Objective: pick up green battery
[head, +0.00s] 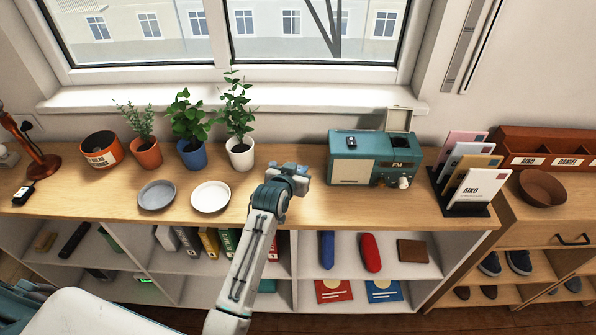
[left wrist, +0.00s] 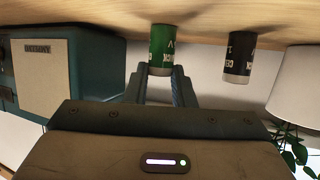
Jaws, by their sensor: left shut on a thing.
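The green battery (left wrist: 161,46) is upright in the left wrist view, which looks upside down, with its end at or very close to the wooden top. My left gripper (left wrist: 162,72) is shut on it, one finger on each side. A black battery (left wrist: 239,57) stands beside it, apart from the fingers. In the head view my left gripper (head: 291,172) is over the sideboard, left of the teal radio (head: 376,158). Both batteries are hidden or too small to make out there. My right gripper is not in view.
The radio, its lid raised, stands close right of the gripper. A white plate (head: 211,196), a grey plate (head: 157,195) and a white-potted plant (head: 240,155) are to the left. A letter rack (head: 466,209) stands at right. The wooden top (head: 325,209) is clear in front of the radio.

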